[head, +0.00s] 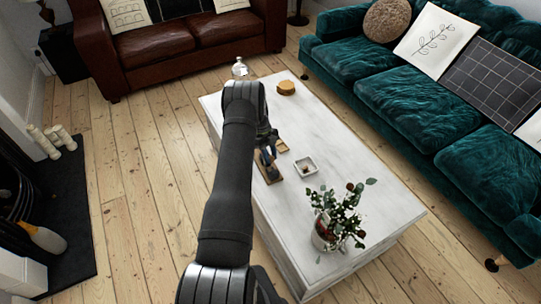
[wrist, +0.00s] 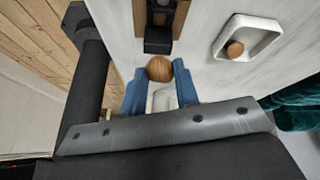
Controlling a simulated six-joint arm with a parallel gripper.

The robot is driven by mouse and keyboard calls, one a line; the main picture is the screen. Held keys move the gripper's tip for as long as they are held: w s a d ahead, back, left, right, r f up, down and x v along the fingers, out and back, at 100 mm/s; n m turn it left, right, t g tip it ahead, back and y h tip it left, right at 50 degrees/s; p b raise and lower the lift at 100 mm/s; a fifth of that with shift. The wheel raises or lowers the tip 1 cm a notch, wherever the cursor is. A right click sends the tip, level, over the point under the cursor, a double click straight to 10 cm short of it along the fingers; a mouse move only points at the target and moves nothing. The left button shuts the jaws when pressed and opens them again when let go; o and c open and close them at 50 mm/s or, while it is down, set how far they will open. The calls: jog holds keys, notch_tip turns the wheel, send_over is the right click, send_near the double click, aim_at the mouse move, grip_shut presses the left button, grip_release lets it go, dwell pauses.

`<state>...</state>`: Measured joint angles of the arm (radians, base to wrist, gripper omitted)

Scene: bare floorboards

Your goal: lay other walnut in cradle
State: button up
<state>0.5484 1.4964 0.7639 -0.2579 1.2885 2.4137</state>
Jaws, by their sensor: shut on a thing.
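My gripper (wrist: 160,85) has blue fingers shut on a round brown walnut (wrist: 159,67), which shows at the fingertips in the wrist view. A black device on a wooden board (wrist: 140,20), apparently the one with the cradle, lies just beyond the held walnut. Its black block (wrist: 158,41) is nearest the walnut, with a gap between; I cannot make out the cradle's hollow. A second walnut (wrist: 235,48) lies in a square white dish (wrist: 262,42) to the right. In the head view the board (head: 269,176) and dish (head: 306,169) show, but my arm hides the held walnut.
A small tan piece (head: 283,146) lies near the board. A teal sofa (head: 400,95) stands at right.

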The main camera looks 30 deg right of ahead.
jog(key=shift+f, duration=2.5)
jog(key=shift+f, duration=0.1)
jog(key=o, duration=1)
jog(key=shift+r, duration=3.55)
jog(key=shift+f, duration=0.1)
